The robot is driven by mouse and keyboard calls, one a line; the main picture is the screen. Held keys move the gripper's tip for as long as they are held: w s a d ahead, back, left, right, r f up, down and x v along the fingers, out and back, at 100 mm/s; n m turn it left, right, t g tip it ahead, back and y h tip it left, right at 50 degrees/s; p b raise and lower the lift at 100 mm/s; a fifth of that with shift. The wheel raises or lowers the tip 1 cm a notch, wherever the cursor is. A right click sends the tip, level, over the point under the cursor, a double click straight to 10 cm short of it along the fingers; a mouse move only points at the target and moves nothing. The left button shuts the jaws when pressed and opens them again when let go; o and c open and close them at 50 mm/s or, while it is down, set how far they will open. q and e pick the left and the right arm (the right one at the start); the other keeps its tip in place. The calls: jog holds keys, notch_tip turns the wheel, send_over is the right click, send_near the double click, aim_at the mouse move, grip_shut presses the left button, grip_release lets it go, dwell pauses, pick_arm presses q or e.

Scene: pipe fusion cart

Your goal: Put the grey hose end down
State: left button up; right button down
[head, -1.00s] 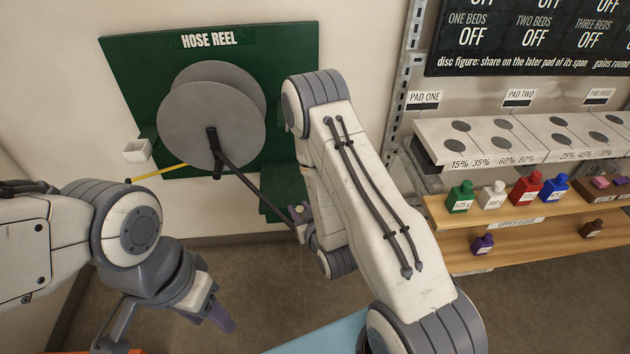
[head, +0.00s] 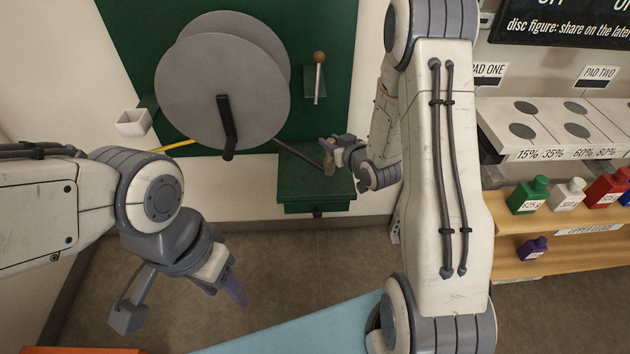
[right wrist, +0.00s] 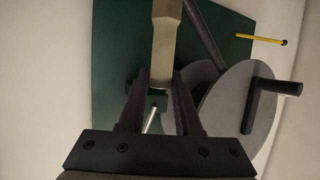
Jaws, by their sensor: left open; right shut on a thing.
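The dark grey hose (head: 297,153) runs from behind the reel discs (head: 222,85) down and right to my right gripper (head: 330,158). My right gripper is just above the green ledge (head: 295,184) at the foot of the green board. In the right wrist view, its fingers (right wrist: 160,100) close around a pale tan-grey piece (right wrist: 165,45), apparently the hose end. Whether it touches the ledge cannot be told. My left gripper (head: 228,282) is open and empty, low in front of the reel, away from the hose.
A black crank (head: 227,125) sticks out from the reel. A lever with a brown knob (head: 319,58) is on the board, right of the reel. A white cup (head: 134,122) and a yellow rod (head: 175,146) are at left. Shelves with bottles (head: 528,195) stand at right.

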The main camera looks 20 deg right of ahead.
jog(key=d+b, duration=0.3)
jog(key=d, duration=0.2)
pick_arm(q)
notch_tip(320, 180, down, 4)
jog(key=shift+f, duration=0.15)
pick_arm(e)
jog(key=w+a+f, duration=0.5)
jog(key=w+f, duration=0.5)
jog(key=f, duration=0.1)
jog(key=shift+w+a+f, duration=0.25)
jog(key=shift+a, duration=0.15)
pick_arm(q)
jog(key=shift+f, duration=0.15)
pick_arm(e)
jog(key=shift+f, duration=0.15)
jog(key=c, duration=0.6)
grip_release()
